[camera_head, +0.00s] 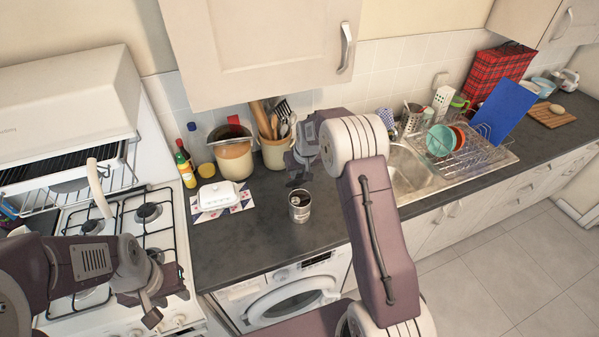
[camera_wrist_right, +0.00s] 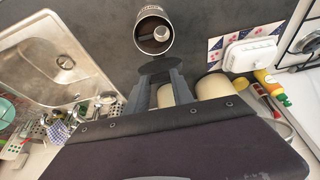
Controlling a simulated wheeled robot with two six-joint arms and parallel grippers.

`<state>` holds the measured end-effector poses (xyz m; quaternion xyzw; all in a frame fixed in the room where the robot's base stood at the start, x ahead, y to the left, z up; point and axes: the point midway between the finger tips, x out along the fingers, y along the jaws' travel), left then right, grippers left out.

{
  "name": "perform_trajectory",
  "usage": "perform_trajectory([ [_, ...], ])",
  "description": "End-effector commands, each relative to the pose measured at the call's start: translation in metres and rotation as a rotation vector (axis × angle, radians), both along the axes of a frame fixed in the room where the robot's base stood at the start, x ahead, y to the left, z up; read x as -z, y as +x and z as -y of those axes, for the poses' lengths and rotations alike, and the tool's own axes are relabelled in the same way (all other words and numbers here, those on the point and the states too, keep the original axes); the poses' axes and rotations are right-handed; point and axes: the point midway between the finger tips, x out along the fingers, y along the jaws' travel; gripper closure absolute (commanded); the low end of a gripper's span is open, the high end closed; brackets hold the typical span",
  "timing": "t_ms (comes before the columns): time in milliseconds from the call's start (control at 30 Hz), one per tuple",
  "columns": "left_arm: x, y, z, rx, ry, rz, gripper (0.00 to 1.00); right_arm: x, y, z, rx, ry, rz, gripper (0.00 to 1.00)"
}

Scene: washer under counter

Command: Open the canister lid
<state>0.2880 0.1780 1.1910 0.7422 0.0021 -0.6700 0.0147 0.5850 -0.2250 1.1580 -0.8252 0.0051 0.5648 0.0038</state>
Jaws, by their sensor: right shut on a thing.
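The canister (camera_head: 299,207) is a small silvery metal cylinder standing upright on the dark counter near its front edge. In the right wrist view the canister (camera_wrist_right: 139,14) shows a bright rim around a dark top, with a round silvery part inside it. My right gripper (camera_head: 298,182) is just behind and above the canister in the head view.
A white butter dish (camera_head: 218,195) lies on a patterned mat left of the canister. Crocks (camera_head: 234,160), utensils and bottles (camera_head: 186,172) stand behind. The sink (camera_head: 408,172) and dish rack (camera_head: 465,155) are to the right. The washer (camera_head: 290,290) is below the counter.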

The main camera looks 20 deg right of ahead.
Motion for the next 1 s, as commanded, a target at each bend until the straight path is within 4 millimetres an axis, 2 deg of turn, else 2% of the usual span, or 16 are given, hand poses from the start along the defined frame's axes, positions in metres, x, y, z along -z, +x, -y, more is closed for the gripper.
perform_trajectory([
  [633,-0.0001,0.0001,0.0,0.0,0.0,0.0,0.64,-0.0007,0.0005,0.0002,0.0,0.0,0.002,1.0],
  [667,-0.0001,0.0001,0.0,0.0,0.0,0.0,0.64,-0.0007,0.0005,0.0002,0.0,0.0,0.002,0.63],
  [700,-0.0001,0.0001,0.0,0.0,0.0,0.0,0.64,-0.0007,0.0004,0.0002,0.0,0.0,0.002,0.52],
  [733,-0.0001,0.0001,0.0,0.0,0.0,0.0,0.64,-0.0006,0.0004,0.0002,0.0,0.0,0.001,0.49],
  [1000,0.0004,0.0,0.0,0.0,0.0,0.0,0.64,-0.0004,0.0,0.0001,0.0,0.0,0.001,0.49],
])
